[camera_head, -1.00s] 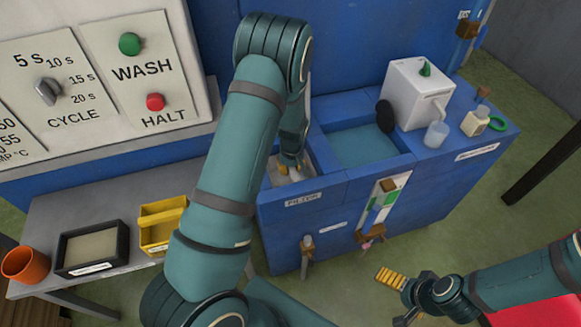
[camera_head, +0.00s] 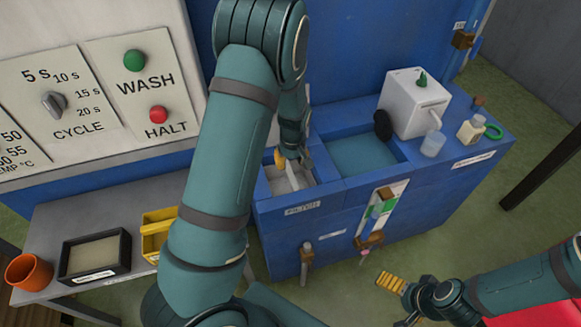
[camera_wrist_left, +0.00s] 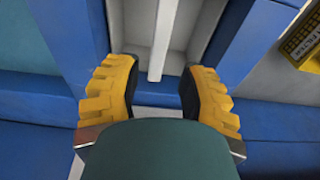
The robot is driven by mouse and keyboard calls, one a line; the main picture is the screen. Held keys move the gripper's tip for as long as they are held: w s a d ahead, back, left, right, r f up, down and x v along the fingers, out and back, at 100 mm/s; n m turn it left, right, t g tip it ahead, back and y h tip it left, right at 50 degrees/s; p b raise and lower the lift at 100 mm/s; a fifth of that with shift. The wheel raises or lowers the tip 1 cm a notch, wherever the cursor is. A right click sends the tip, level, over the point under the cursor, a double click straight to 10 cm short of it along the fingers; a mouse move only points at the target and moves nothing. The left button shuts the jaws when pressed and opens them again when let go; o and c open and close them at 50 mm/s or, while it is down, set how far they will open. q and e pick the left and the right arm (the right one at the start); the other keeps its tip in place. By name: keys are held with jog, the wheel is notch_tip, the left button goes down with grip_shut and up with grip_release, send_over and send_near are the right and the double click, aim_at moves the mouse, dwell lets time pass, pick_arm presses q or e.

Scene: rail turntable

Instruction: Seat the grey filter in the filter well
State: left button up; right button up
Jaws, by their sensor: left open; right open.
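The filter well (camera_head: 270,190), marked FILTER, is the left opening in the blue unit. A light grey piece with a raised pale bar (camera_head: 291,178), which looks like the grey filter, lies in it. In the left wrist view the bar (camera_wrist_left: 163,40) runs lengthwise between grey walls. I cannot tell whether the piece sits fully down. My left gripper (camera_head: 292,158) is open above the well, its yellow fingers (camera_wrist_left: 160,72) apart on either side of the bar's near end, apparently not touching it. My right gripper (camera_head: 390,283) is open and empty, away from the unit at the lower right.
A water-filled basin (camera_head: 362,150) lies right of the well, with a white box (camera_head: 415,103), a clear cup (camera_head: 433,144) and a small bottle (camera_head: 471,129) beyond. On the left bench are a black tray (camera_head: 68,272), a yellow bin (camera_head: 153,229) and an orange cup (camera_head: 28,271).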

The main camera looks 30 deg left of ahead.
pick_arm(q)
jog(key=shift+s+d+r, duration=0.1)
jog(key=shift+r, duration=1.4)
pick_arm(e)
jog(key=shift+w+r, duration=0.15)
jog(key=shift+r, duration=0.2)
